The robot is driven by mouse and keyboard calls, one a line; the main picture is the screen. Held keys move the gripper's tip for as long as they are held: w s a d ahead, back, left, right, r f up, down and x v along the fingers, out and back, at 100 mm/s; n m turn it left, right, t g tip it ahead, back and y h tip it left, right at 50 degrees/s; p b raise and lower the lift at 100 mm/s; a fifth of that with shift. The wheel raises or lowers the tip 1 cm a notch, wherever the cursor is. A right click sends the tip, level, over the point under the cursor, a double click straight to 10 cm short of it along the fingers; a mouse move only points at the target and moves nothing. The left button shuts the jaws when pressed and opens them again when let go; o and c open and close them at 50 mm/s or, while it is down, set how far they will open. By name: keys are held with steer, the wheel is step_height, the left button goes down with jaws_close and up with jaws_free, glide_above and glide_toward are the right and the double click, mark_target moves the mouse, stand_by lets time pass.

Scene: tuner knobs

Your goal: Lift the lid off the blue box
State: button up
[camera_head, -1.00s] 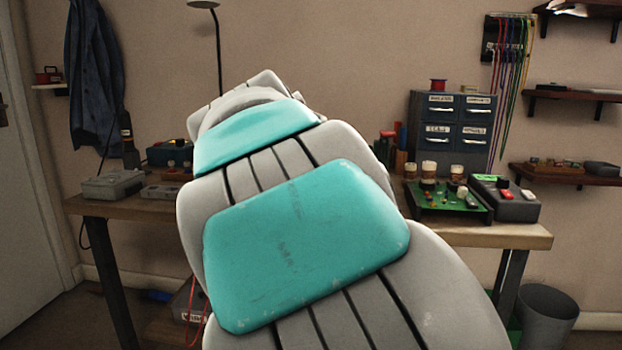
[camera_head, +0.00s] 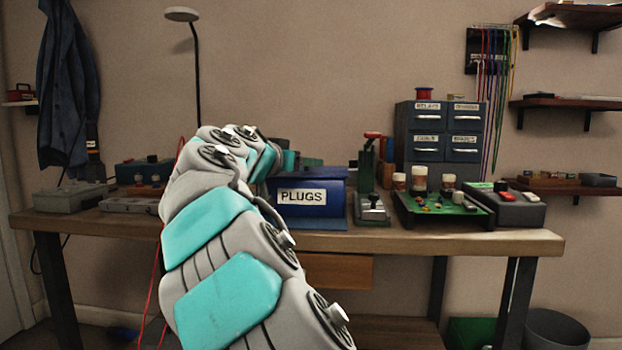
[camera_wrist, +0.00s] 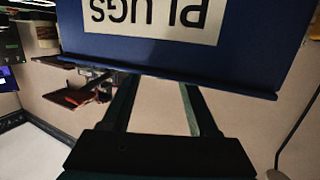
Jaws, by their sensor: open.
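The blue box (camera_head: 335,205) with a white PLUGS label (camera_head: 302,197) stands on the workbench, right of my arm's end. Its left part and some of its top are hidden behind my arm in the head view. In the wrist view the blue labelled panel (camera_wrist: 250,62) fills the top, with its lettering upside down. My gripper (camera_wrist: 158,86) is open, its two dark fingers reaching to the panel's edge. The fingertips are hidden at that edge, so I cannot tell whether they touch it.
A green-and-red press-like tool (camera_head: 371,185) stands just right of the box. Farther right are a green board (camera_head: 440,212) with knobs, a grey device (camera_head: 508,207) and a drawer cabinet (camera_head: 440,135). Grey boxes (camera_head: 75,197) stand at the left. A lamp (camera_head: 197,70) rises behind.

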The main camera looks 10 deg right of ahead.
mark_target(313, 169)
steer(key=shift+x, duration=2.65)
jaws_close()
